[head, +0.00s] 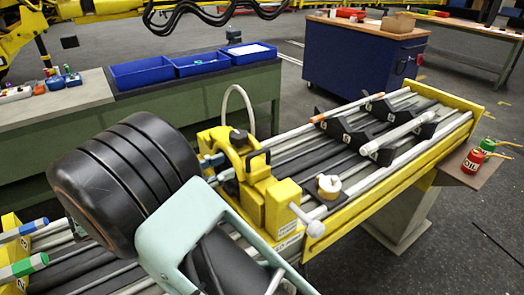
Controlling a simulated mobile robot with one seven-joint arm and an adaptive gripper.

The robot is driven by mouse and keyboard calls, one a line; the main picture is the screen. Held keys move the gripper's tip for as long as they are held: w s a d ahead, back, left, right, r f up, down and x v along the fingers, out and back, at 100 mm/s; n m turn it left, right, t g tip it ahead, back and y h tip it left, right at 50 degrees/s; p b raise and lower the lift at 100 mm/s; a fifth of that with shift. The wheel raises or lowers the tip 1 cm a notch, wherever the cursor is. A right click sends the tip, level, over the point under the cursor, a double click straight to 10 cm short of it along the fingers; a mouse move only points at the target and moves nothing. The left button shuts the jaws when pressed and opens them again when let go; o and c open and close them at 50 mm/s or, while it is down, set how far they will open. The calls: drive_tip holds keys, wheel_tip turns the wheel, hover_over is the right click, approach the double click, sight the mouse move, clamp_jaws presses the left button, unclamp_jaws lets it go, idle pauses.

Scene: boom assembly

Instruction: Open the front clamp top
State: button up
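A yellow clamp (258,190) stands across the boom assembly bed near the middle of the head view. I cannot tell whether the clamp top is latched. A large black ridged part and a pale teal bracket of my arm fill the lower left and hide part of the bed beside the clamp. My gripper's fingers are not visible.
Grey rods lie along the yellow-edged bed (452,128), with black numbered supports (350,138) toward its far end. Red and green oil cans (482,158) stand far right. Blue bins (140,72) are on a bench behind.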

sight(248, 157)
drive_tip(key=p+x, duration=0.1)
drive_tip(key=x, duration=0.9)
drive_tip(key=shift+w+d, duration=0.1)
drive_tip(key=shift+d, duration=0.2)
clamp_jaws()
